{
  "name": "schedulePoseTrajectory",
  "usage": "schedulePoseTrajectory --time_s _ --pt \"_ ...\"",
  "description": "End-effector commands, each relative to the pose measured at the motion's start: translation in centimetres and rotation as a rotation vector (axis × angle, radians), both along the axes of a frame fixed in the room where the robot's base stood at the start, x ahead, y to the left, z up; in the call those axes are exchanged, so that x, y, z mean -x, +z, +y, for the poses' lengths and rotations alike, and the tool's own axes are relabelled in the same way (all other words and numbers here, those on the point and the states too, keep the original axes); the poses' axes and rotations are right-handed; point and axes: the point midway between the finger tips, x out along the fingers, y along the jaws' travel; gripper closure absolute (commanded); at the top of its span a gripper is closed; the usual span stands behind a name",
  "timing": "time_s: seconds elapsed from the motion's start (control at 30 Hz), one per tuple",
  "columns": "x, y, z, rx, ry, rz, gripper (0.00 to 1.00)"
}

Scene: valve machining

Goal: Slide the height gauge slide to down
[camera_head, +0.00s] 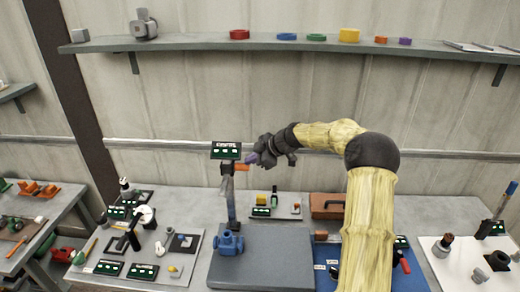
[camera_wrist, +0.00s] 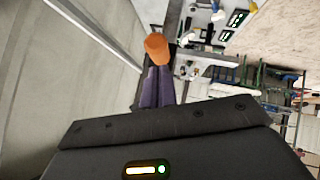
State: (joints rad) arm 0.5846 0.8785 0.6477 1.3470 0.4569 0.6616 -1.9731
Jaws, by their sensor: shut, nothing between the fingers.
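The height gauge (camera_head: 231,203) stands upright at the back left of a grey plate, with a dark display (camera_head: 226,150) near its top. Its slide sits high on the column, with an orange handle (camera_head: 242,168) sticking out to the right. My gripper (camera_head: 254,158) is beside this handle, at its upper right. In the wrist view, my purple fingers (camera_wrist: 157,84) are together and empty. Their tips are close to the round orange handle end (camera_wrist: 157,44); I cannot tell whether they touch it. My fingers hide part of the handle there.
A blue valve body (camera_head: 229,243) sits on the grey plate (camera_head: 275,265) in front of the gauge. A brown case (camera_head: 327,204) lies to the right. A wall shelf (camera_head: 270,42) runs above.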

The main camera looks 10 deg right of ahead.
Motion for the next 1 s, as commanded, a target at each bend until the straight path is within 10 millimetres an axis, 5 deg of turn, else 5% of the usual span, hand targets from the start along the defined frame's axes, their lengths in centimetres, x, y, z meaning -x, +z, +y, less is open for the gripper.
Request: schedulePoseTrajectory --time_s 0.67,1.0 --pt "-0.8 -1.4 0.9 0.001 0.000 -0.001 1.00" --pt "-0.7 -3.9 0.9 0.002 -0.001 -0.001 1.00"
